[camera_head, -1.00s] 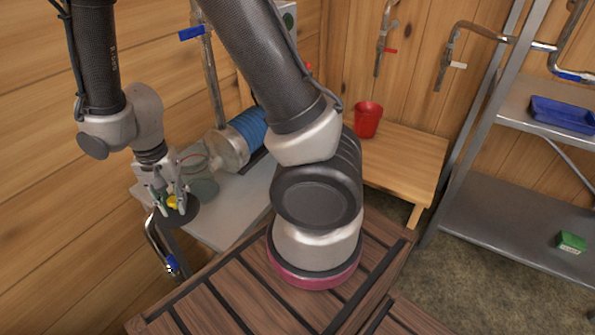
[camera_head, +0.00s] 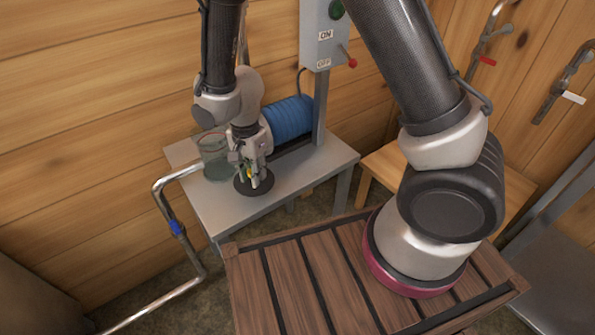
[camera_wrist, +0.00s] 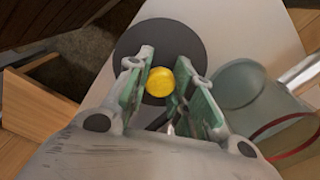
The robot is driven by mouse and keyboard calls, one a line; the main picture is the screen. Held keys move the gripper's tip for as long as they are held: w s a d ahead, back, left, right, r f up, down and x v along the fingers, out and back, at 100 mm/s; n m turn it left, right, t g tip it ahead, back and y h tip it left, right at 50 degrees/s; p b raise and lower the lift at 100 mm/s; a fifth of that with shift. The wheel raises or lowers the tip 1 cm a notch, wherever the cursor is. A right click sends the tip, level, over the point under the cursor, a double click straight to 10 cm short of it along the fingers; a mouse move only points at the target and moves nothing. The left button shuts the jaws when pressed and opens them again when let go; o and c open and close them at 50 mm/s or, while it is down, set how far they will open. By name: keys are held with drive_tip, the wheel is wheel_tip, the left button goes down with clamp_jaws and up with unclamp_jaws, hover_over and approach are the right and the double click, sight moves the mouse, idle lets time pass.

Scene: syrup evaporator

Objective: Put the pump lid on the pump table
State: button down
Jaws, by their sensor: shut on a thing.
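The pump lid (camera_head: 253,186) is a dark round disc with a yellow knob. My gripper (camera_head: 254,179) is shut on the knob, with the lid below its fingers. In the wrist view the yellow knob (camera_wrist: 160,81) sits between the green-padded fingers and the dark disc (camera_wrist: 142,42) spreads behind them. The pump table (camera_head: 283,182) is a light grey table against the wooden wall. The lid is over its top, towards the front; I cannot tell whether it touches the surface. The clear pump housing (camera_head: 216,158) stands to the lid's left.
The blue pump motor (camera_head: 288,118) lies at the back of the table. A switch box (camera_head: 323,35) stands on a post behind it. A metal pipe (camera_head: 165,215) with a blue valve runs down at the left. The table's front right part is clear.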

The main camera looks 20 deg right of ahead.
drive_tip(key=w+d, duration=0.1)
drive_tip(key=d, duration=0.4)
drive_tip(key=w+d, duration=0.2)
drive_tip(key=d, duration=0.4)
drive_tip(key=w+d, duration=0.2)
drive_tip(key=d, duration=0.3)
drive_tip(key=shift+w+d, duration=0.15)
drive_tip(key=shift+d, duration=0.15)
drive_tip(key=shift+f, duration=1.75)
drive_tip(key=shift+f, duration=0.15)
drive_tip(key=c, duration=1.2)
unclamp_jaws()
drive_tip(key=shift+c, duration=0.2)
wheel_tip(320, 180, up, 12)
drive_tip(key=shift+r, duration=0.2)
